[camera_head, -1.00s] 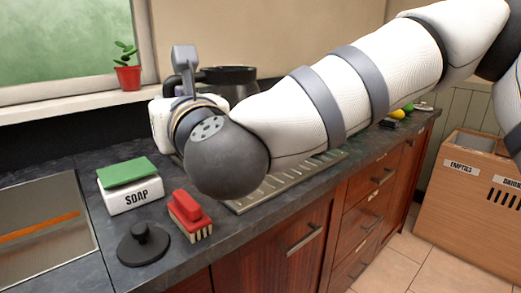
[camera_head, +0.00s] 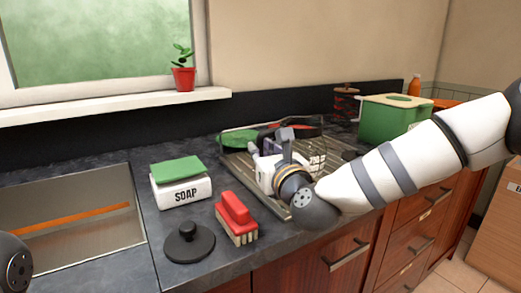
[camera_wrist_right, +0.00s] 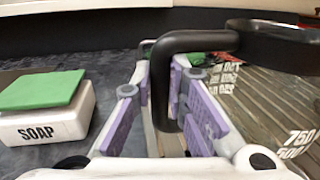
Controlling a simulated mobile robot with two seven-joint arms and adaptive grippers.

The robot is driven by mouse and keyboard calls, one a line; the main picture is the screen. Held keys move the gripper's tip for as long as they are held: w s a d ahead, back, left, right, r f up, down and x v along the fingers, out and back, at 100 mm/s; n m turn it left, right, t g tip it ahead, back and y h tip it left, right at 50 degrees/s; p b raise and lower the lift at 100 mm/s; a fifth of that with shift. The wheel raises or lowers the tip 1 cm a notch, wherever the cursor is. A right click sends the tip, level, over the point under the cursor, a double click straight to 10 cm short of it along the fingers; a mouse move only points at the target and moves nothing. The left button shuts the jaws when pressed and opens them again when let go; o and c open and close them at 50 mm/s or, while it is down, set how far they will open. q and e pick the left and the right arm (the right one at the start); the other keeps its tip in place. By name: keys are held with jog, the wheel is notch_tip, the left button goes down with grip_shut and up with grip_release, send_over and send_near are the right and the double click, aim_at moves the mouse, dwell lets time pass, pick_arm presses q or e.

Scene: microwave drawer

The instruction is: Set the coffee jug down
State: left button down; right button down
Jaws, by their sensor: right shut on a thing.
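The coffee jug (camera_head: 316,155) is clear glass with white volume marks and a black handle. In the head view it is upright over the ribbed draining tray (camera_head: 240,178), partly hidden by my right gripper (camera_head: 268,165). I cannot tell whether its base touches the tray. In the right wrist view the jug's glass (camera_wrist_right: 275,110) fills the right side. My right gripper's purple pads (camera_wrist_right: 165,95) are shut around the black handle (camera_wrist_right: 168,85). My left gripper is not in view.
A soap box (camera_head: 182,190) with a green sponge, a red brush (camera_head: 236,215) and a black sink plug (camera_head: 188,243) lie left of the tray. The sink (camera_head: 75,255) is further left. A green lidded bin (camera_head: 395,120) stands at the back right.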

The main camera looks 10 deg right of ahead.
jog(key=shift+f, duration=0.15)
jog(key=c, duration=1.6)
grip_release()
